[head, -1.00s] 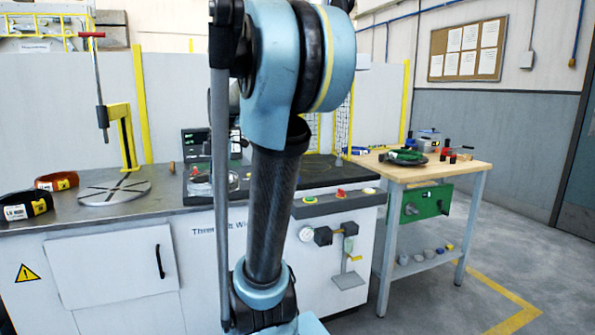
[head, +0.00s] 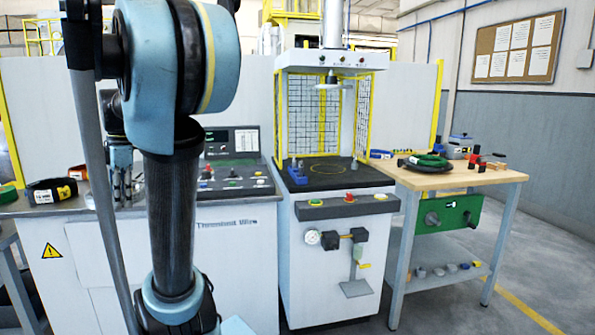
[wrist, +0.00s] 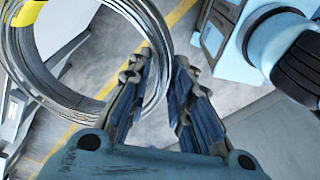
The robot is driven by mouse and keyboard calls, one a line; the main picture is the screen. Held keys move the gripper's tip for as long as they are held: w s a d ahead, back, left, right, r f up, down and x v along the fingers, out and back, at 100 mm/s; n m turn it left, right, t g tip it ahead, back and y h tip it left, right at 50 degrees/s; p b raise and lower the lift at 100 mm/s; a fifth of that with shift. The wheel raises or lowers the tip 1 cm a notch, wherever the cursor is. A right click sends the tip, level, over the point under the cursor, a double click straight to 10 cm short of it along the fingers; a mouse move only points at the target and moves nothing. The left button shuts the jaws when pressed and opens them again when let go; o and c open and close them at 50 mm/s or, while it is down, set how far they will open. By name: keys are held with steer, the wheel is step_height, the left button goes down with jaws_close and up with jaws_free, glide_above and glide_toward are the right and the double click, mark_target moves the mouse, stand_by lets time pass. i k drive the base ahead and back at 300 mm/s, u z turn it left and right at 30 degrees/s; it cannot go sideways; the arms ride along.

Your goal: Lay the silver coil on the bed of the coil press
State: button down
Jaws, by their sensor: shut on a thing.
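The silver coil (wrist: 160,40) is a ring of bright wire at the upper left of the wrist view. My gripper (wrist: 166,62) has its two ribbed fingers closed on the right side of the coil's rim. In the head view my gripper (head: 120,155) is at the left, partly behind my arm, and I cannot clearly make out the coil there. The coil press (head: 332,62) stands right of centre in the head view. Its dark bed (head: 350,180) has a yellow circle marked on it and no coil on it.
Yellow-framed mesh guards (head: 314,120) flank the bed. A blue fixture (head: 298,177) stands at its left edge. A control panel (head: 232,160) is left of the press. A wooden workbench (head: 465,178) with a green coil and tools stands at the right.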

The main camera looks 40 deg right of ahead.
mark_target(328, 169)
steer(key=u, duration=1.4)
steer(key=k, duration=1.6)
steer(key=z, duration=2.45)
